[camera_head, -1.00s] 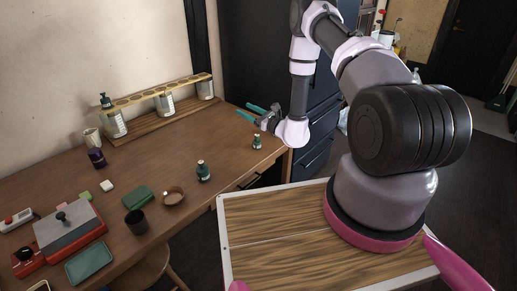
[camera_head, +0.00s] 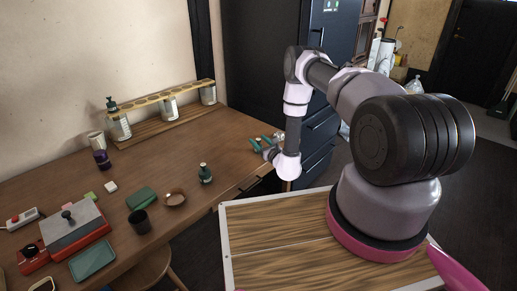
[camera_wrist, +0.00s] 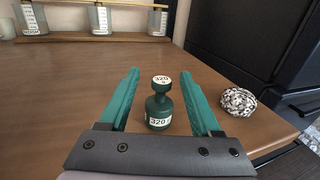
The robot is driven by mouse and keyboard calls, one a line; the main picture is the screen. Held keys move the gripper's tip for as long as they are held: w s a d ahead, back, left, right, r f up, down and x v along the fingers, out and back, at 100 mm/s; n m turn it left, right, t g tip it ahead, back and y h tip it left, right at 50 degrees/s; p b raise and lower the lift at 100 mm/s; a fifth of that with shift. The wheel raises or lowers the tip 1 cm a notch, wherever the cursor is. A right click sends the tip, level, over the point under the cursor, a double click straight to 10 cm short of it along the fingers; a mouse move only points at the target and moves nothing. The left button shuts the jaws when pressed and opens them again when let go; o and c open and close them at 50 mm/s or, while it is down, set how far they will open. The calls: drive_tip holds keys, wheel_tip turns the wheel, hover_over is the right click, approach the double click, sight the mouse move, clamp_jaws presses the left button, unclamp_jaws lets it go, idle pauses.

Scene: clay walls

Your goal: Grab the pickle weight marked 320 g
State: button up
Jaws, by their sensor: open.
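The pickle weight marked 320 g (camera_wrist: 159,104) is a dark green weight with a knob on top and white labels on its top and front. In the wrist view it stands upright on the wooden table, between the two teal fingers of my gripper (camera_wrist: 160,88). The fingers are open, with a gap on each side of the weight. In the head view my gripper (camera_head: 264,142) is low over the table's right end, and the weight there is hidden behind my arm or too small to tell. Another dark green weight or bottle (camera_head: 205,174) stands farther left, its marking unreadable.
A speckled round object (camera_wrist: 238,101) lies right of my gripper. A wooden rack with jars (camera_head: 165,104) stands along the wall. A brown bowl (camera_head: 174,197), dark cup (camera_head: 139,221) and red-grey device (camera_head: 75,231) are at the left. Dark drawers (camera_head: 318,145) stand beyond the table's right end.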

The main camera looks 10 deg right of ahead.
drive_tip(key=shift+x, duration=1.9)
drive_tip(key=shift+d, duration=0.1)
clamp_jaws()
drive_tip(key=shift+r, duration=0.15)
